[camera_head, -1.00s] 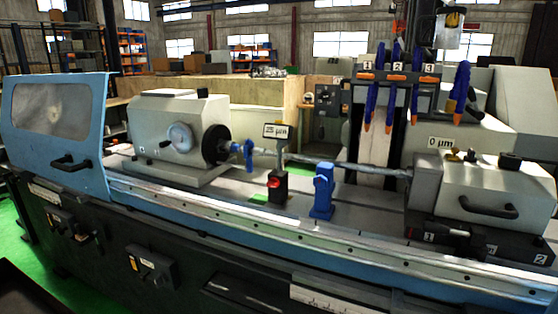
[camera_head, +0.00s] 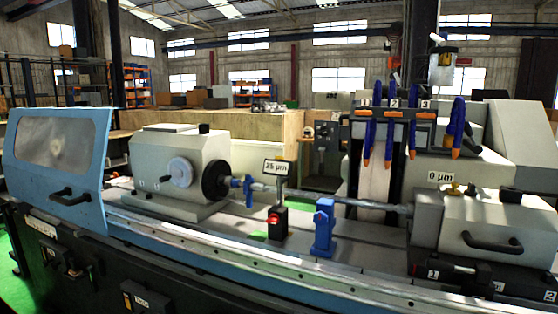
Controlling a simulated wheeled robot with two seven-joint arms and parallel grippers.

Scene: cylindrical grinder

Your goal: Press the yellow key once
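No part that I can clearly tell as a yellow key shows in the head view. A small brass-yellow knob (camera_head: 453,188) sits on top of the grey tailstock housing (camera_head: 480,212) at the right, near the "0 µm" sign (camera_head: 440,177). Another small yellow part (camera_head: 445,60) is high at the upper right, by the dark column. A long grey workpiece (camera_head: 375,205) lies between the headstock (camera_head: 165,165) and the tailstock. Neither of my grippers is in view.
The blue hinged guard (camera_head: 55,150) stands at the left. A blue rest (camera_head: 323,228) and a dark block with a red button (camera_head: 277,220) stand on the machine bed. Blue coolant hoses (camera_head: 458,122) with orange tips hang at the right. A black handle (camera_head: 492,244) juts from the tailstock front.

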